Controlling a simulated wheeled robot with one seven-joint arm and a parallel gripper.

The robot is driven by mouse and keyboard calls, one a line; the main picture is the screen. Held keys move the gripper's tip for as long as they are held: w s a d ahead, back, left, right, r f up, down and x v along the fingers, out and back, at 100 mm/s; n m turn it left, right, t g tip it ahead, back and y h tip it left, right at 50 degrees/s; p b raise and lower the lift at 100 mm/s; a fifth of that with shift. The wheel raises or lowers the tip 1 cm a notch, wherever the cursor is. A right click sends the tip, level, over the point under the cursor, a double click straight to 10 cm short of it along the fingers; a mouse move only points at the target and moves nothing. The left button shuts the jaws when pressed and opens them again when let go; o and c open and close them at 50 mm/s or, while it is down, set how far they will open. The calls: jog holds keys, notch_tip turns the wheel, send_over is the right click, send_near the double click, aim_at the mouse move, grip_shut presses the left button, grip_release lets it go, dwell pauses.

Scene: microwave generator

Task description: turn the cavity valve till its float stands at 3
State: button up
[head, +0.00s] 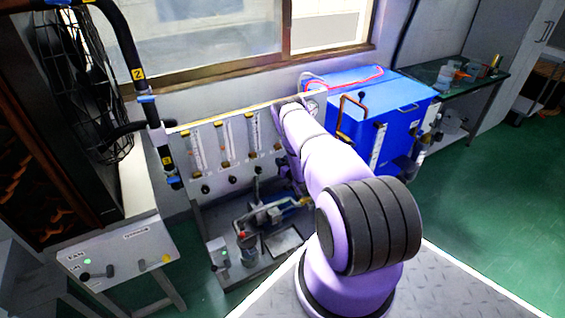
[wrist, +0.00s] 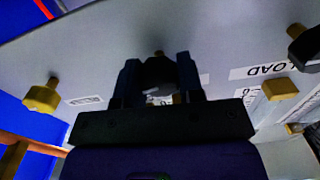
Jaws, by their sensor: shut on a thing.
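The panel (head: 235,160) carries several clear flow tubes (head: 223,140) with a row of dark valve knobs (head: 231,180) below. In the wrist view, my gripper (wrist: 158,66) is shut on a black knob (wrist: 157,75) on the grey panel face (wrist: 110,45), with one finger on each side. The knob's label is mostly hidden by my gripper, so I cannot tell whether it is the cavity valve. In the head view my arm covers my gripper and the panel's right part. The floats and scale numbers are too small to read.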

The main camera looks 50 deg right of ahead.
jog(key=n, duration=0.5)
jog(key=shift+a+f, duration=0.1)
jog(key=shift+s+n, duration=0.1)
jog(key=shift+n, duration=0.3)
jog(key=o, duration=0.9)
jog(key=shift+o, duration=0.2)
jog(key=v, duration=1)
jog(key=shift+s, duration=0.35)
jog(key=shift+a, duration=0.1)
